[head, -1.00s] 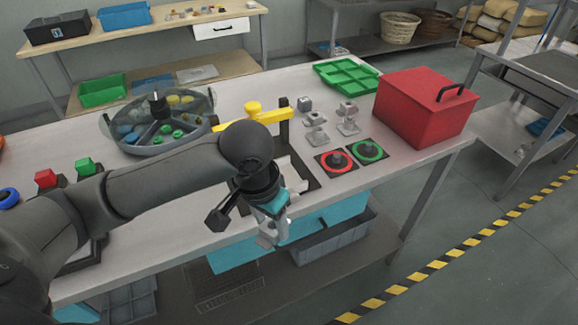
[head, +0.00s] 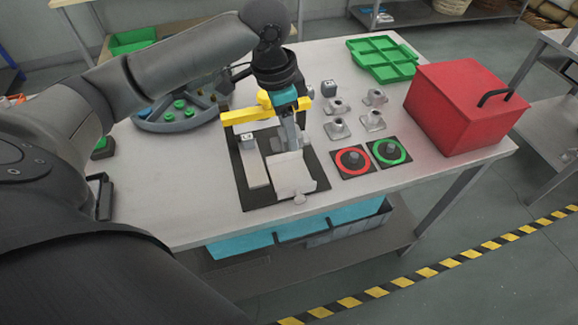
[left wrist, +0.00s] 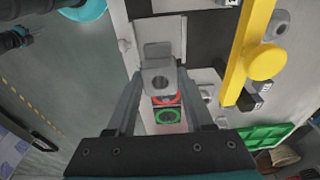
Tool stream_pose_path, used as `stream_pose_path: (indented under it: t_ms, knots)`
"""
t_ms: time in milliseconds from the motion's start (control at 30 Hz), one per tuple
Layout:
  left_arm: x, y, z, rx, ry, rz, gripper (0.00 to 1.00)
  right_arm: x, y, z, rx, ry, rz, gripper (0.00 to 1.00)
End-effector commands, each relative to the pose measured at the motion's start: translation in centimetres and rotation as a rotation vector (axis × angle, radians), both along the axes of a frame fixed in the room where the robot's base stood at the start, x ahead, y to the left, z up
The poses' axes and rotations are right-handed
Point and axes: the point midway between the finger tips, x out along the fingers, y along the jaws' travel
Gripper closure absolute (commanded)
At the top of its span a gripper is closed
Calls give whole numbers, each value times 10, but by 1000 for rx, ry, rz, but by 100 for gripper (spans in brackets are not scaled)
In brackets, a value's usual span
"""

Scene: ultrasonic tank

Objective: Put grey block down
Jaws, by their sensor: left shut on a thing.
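My left gripper (head: 293,140) points down over the black fixture base (head: 228,182) on the bench, just in front of the yellow bar (head: 238,116). In the head view the fingers largely hide the held block. A pale plate (head: 290,176) shows directly below the gripper. I cannot tell whether the block touches it.
A pale strip (head: 254,168) lies left on the base. A red box (head: 462,105) and green tray (head: 382,58) stand farther right.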

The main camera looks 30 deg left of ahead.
Motion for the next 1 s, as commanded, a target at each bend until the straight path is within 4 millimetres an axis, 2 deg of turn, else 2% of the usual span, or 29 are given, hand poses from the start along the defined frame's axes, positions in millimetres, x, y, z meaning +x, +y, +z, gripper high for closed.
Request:
stream_pose_path:
  t_ms: [33, 100, 200, 367, 633, 767, 1000]
  knots:
    - [-1, 0, -16, 0, 4, 1, 100, 1, 0, -5, -1, -1, 0, 100]
    - [-1, 0, -31, 0, 4, 0, 100, 2, 0, -7, 0, -3, 0, 100]
    - [0, 0, -45, 0, 0, 1, 100, 5, 0, -10, 0, -7, 0, 100]
    - [0, 0, -56, 0, 0, 1, 100, 8, 0, -11, 1, -12, -1, 100]
    - [0, -1, -101, -2, 1, 1, 100, 9, 0, -21, 0, -14, -1, 100]
    - [0, 0, -110, -1, -2, 1, 100, 9, 0, -22, 0, -15, -1, 100]
    - [1, 0, -109, 0, -3, 0, 100, 9, 0, -21, 0, -15, -1, 100]
